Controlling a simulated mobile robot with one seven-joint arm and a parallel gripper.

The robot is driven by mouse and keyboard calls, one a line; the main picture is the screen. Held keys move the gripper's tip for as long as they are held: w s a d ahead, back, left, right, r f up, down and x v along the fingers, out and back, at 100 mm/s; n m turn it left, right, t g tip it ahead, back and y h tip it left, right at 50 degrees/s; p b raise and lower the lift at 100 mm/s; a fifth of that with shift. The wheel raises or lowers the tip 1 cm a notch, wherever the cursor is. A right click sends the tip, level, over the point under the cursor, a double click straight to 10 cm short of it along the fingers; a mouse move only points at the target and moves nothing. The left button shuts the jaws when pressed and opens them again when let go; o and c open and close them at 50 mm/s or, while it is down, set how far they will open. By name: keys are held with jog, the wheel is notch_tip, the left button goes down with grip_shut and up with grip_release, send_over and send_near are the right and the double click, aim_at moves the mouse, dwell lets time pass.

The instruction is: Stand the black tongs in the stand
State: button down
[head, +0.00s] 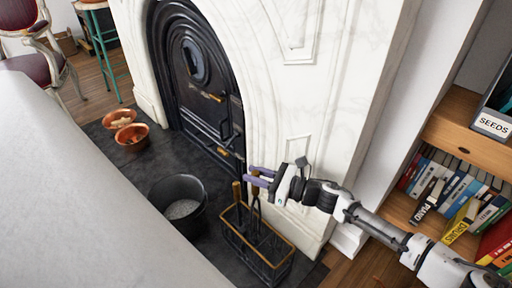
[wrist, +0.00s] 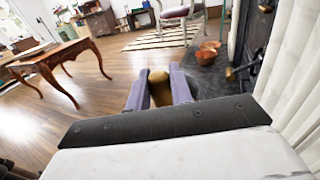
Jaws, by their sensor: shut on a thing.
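My gripper (head: 256,177), with purple fingers, is shut on a brass-topped handle beside the fireplace. The held tool, which I take to be the black tongs (head: 256,208), hangs about upright with its dark lower part over or within the stand. I cannot tell whether its lower end touches the stand. The stand (head: 283,278) is a black open frame with a brass-coloured top rim on the dark hearth. In the wrist view, the brass handle end (wrist: 160,88) sits between the two fingers.
Another brass-handled tool (head: 237,191) rises from the stand, left of the held one. A black bucket (head: 172,187) stands left of the stand. Copper bowls (head: 132,136) lie farther back. The marble surround (head: 290,130) is close behind my gripper; a bookshelf (head: 465,135) is right.

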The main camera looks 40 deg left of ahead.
jog(key=b, duration=0.2)
send_over(257, 201)
jog(key=shift+a+f, duration=0.2)
jog(key=shift+f, duration=1.9)
notch_tip(257, 201, down, 8)
jog(key=b, duration=0.7)
jog(key=shift+r, duration=0.1)
jog(key=c, duration=1.2)
grip_release()
jog(key=shift+o, duration=0.2)
jog(key=shift+d, duration=0.1)
jog(key=p+v, duration=0.1)
jog(key=v, duration=1.2)
jog(key=shift+d+p, duration=0.3)
jog(key=shift+w, duration=0.1)
